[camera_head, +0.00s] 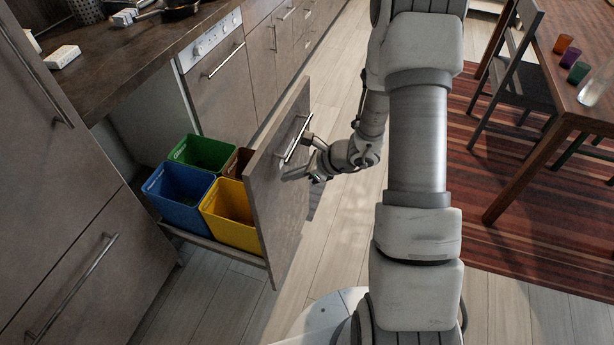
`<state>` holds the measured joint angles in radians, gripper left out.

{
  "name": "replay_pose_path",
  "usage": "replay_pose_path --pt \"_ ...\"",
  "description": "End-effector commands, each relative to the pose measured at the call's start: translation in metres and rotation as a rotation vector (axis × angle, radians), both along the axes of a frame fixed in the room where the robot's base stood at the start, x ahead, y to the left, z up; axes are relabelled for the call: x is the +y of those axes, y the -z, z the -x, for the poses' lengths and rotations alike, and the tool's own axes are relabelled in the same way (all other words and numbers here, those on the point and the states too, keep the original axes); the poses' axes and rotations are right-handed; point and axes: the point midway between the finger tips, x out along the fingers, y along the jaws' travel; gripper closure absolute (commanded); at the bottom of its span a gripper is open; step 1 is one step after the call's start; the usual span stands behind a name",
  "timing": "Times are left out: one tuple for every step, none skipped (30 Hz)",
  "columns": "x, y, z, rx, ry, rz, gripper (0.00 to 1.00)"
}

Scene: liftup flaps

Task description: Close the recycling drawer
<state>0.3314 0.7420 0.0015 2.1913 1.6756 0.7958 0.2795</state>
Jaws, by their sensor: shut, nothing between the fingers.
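The recycling drawer (277,202) stands pulled out from the counter, its tall grey front panel facing right. Inside it are a blue bin (178,197), a green bin (203,152), a yellow bin (231,214) and a brown bin partly hidden behind the panel. A metal bar handle (297,140) is on the upper part of the front. My gripper (296,159) is shut and empty at the outer face of the panel, close to the handle. I cannot tell whether it touches the panel or handle.
The open cabinet space lies left of the bins, under the dark countertop (120,75). A dishwasher (220,70) and more cabinets line the wall beyond. A wooden table (580,75) with cups and a chair (515,80) stand on a striped rug at right. Wooden floor is free between.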

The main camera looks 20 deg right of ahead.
Motion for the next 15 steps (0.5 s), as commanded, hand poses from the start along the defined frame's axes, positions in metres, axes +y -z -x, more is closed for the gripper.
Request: replay_pose_path --pt "0.0043 0.0005 -0.0032 -0.001 -0.001 0.0 1.0" --pt "0.006 0.0004 -0.0047 0.001 0.0 0.001 1.0" --pt "0.0079 0.0003 -0.0062 0.0 0.001 0.001 1.0" --pt "0.0091 0.0002 -0.0071 0.0 0.001 0.001 1.0" --pt "0.0101 0.0 -0.0078 0.0 0.001 0.001 1.0" --pt "0.0111 -0.0001 -0.0085 0.0 0.001 0.001 1.0" --pt "0.0115 -0.0002 -0.0088 0.0 0.001 0.001 1.0" --pt "0.0117 -0.0002 -0.009 0.0 0.001 0.001 1.0" --pt "0.0118 -0.0004 -0.009 0.0 0.001 0.001 1.0" --pt "0.0118 -0.0004 -0.009 0.0 0.001 0.001 1.0" --pt "0.0117 -0.0004 -0.009 0.0 0.001 0.001 1.0" --pt "0.0117 -0.0004 -0.009 0.0 0.001 0.001 1.0" --pt "0.0116 -0.0004 -0.0089 0.001 0.001 0.001 1.0" --pt "0.0116 -0.0004 -0.0089 0.001 0.001 0.001 1.0" --pt "0.0116 -0.0004 -0.0089 0.001 0.001 0.001 1.0"
